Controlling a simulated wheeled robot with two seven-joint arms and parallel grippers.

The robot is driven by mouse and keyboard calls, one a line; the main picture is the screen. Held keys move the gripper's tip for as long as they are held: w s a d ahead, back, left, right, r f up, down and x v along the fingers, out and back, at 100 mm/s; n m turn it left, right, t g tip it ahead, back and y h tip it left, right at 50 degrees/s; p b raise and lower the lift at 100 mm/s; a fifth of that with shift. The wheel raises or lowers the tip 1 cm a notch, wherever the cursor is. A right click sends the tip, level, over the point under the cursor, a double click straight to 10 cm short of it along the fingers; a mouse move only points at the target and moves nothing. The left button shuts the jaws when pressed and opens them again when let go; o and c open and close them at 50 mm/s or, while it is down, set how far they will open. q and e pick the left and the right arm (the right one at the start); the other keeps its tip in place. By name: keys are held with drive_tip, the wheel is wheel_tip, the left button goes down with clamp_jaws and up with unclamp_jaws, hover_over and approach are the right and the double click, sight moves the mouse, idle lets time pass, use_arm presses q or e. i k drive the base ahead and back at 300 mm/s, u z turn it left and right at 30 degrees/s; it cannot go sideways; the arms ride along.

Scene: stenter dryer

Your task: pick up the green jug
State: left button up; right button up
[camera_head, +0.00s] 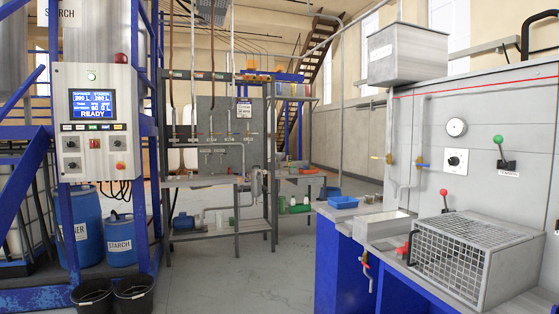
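A small green object (282,205), which may be the green jug, is in the middle distance, low beside the work tables. It is too small to make out a handle or spout. Pale containers (306,200) stand close to its right. Neither of my grippers is in view.
A control panel (95,125), blue drums (121,240) and black buckets (133,295) stand left. A pump table (205,181) is behind. The grey floor (240,285) between is clear.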

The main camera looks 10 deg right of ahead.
sight(282, 200)
drive_tip(key=k, duration=0.35)
drive_tip(key=z, duration=0.1)
drive_tip(key=i, duration=7.65)
drive_tip(key=u, duration=3.25)
drive_tip(key=k, duration=0.1)
drive_tip(key=z, duration=0.15)
